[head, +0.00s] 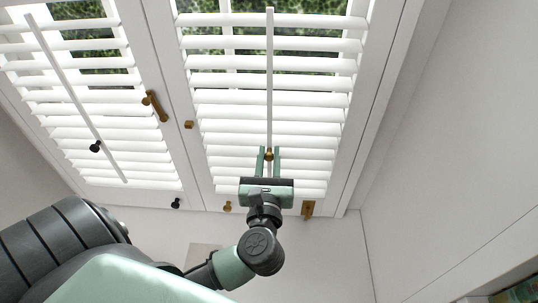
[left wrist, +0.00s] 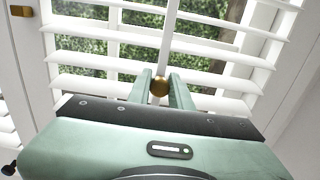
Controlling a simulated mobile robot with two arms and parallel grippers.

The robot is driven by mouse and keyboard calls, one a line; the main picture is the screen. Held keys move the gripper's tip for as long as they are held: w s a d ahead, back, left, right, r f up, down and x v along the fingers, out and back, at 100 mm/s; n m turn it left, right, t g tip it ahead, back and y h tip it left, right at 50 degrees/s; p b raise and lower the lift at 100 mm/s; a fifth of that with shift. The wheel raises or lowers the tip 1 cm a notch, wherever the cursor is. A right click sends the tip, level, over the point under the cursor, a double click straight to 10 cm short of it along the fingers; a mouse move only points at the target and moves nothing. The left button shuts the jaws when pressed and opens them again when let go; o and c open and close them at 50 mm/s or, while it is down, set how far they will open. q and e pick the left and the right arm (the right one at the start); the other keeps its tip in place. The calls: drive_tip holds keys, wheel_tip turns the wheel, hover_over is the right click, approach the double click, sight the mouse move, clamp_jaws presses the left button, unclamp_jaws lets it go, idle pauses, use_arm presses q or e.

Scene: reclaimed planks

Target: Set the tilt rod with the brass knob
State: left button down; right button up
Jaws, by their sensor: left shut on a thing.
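The tilt rod with the brass knob (head: 270,80) is a white upright bar in front of the right shutter panel's slats in the head view. Its brass knob (head: 268,155) sits between the fingers of my left gripper (head: 269,152), which is shut on it. In the left wrist view the rod (left wrist: 168,40) rises above the brass knob (left wrist: 159,86), with the fingers (left wrist: 160,84) on both sides of it. The slats (head: 225,110) of this panel stand partly open, with greenery showing through the upper gaps. My right gripper is in neither view.
The left shutter panel has another white rod (head: 70,85) with a black knob (head: 95,146). A brass latch (head: 155,106), small brass knobs (head: 188,125) and a lower brass fitting (head: 308,209) stick out from the frames. A plain wall (head: 460,140) stands at right.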

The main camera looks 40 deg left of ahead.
use_arm(q)
drive_tip(key=shift+f, duration=0.1)
wheel_tip(320, 180, down, 5)
drive_tip(key=b, duration=0.4)
drive_tip(key=c, duration=1.3)
unclamp_jaws()
drive_tip(key=shift+o, duration=0.2)
drive_tip(key=b, duration=0.3)
approach(269, 170)
wheel_tip(269, 170, up, 3)
drive_tip(key=shift+d+f, duration=0.1)
